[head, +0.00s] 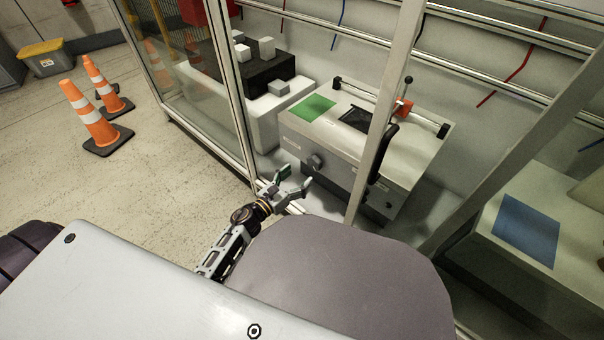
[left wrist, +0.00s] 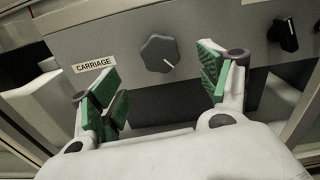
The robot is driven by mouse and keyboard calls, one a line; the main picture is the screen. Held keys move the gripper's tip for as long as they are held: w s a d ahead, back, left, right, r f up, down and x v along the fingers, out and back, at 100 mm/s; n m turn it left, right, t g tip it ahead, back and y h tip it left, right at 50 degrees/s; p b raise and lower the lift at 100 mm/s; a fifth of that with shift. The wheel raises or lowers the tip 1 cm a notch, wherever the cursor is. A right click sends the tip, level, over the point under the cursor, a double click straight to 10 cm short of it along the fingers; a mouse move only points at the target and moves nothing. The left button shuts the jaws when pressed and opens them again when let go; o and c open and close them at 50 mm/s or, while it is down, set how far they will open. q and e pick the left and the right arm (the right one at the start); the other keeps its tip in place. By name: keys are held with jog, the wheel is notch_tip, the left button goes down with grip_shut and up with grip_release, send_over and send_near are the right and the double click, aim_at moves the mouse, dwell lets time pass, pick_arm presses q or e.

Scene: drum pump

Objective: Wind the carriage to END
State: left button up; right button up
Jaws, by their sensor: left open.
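The grey machine box (head: 345,140) carries a rail on top with a small red block (head: 403,107), probably the carriage, nearer the rail's right end. A dark grey lobed knob (left wrist: 158,54) sits on its front panel, right of the CARRIAGE label (left wrist: 93,65); the knob also shows in the head view (head: 317,160). A white mark on the knob points to lower right. My left gripper (head: 294,180) is open and empty in front of the panel. In the left wrist view its green-padded fingers (left wrist: 160,80) stand either side of the knob, apart from it. No END mark is readable.
A frame post (head: 385,80) with a black handle (head: 383,153) crosses before the machine. A second black knob (left wrist: 284,33) is right on the panel. A white stand with a black block (head: 262,75) is to the left. Orange cones (head: 88,115) stand on open floor.

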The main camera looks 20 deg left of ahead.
pick_arm(q)
jog(key=shift+v, duration=1.65)
jog(key=shift+s, duration=0.1)
